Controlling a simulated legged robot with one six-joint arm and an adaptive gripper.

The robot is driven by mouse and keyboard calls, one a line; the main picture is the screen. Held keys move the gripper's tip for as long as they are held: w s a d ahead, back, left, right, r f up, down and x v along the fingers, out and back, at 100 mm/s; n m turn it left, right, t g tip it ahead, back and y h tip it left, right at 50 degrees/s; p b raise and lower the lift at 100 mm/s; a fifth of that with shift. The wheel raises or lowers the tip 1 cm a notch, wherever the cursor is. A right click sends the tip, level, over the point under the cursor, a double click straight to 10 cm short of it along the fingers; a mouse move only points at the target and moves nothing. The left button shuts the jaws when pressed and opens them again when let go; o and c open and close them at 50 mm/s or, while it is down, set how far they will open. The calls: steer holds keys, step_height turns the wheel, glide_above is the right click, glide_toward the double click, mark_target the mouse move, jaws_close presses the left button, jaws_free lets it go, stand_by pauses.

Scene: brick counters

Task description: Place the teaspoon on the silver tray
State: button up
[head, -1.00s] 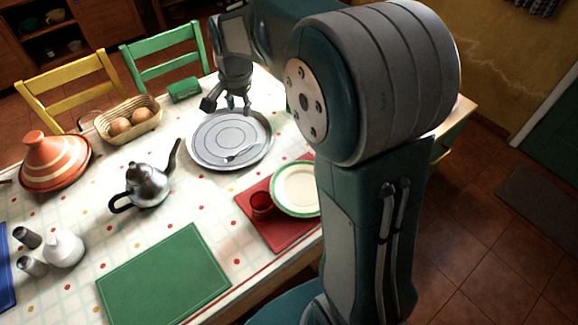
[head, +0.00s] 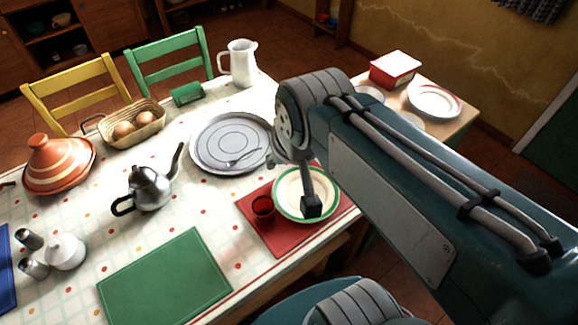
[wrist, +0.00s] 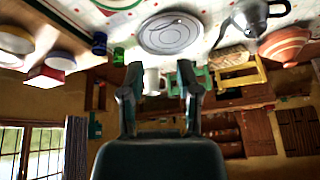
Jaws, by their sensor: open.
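The teaspoon (head: 243,157) lies on the silver tray (head: 205,157), towards its front right part in the head view. The round tray rests flat on the dotted tablecloth. The tray also shows at the top of the wrist view (wrist: 155,42), which is upside down; a small light mark on it may be the spoon. My gripper (wrist: 160,78) is open in the wrist view, its two fingers wide apart with nothing held between them. It is apart from the tray and spoon. In the head view my arm hides most of the gripper.
A metal teapot (head: 148,187) stands left of the tray. A red mat (head: 283,240) with a green-rimmed plate (head: 283,207) and red cup (head: 263,208) lies in front. A white jug (head: 241,62) stands behind. A bread basket (head: 150,117) and tagine (head: 60,165) are farther left.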

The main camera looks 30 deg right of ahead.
steer(key=s, duration=0.1)
steer(key=s+f+n, duration=0.1)
steer(key=s, duration=0.1)
steer(key=shift+s, duration=0.15)
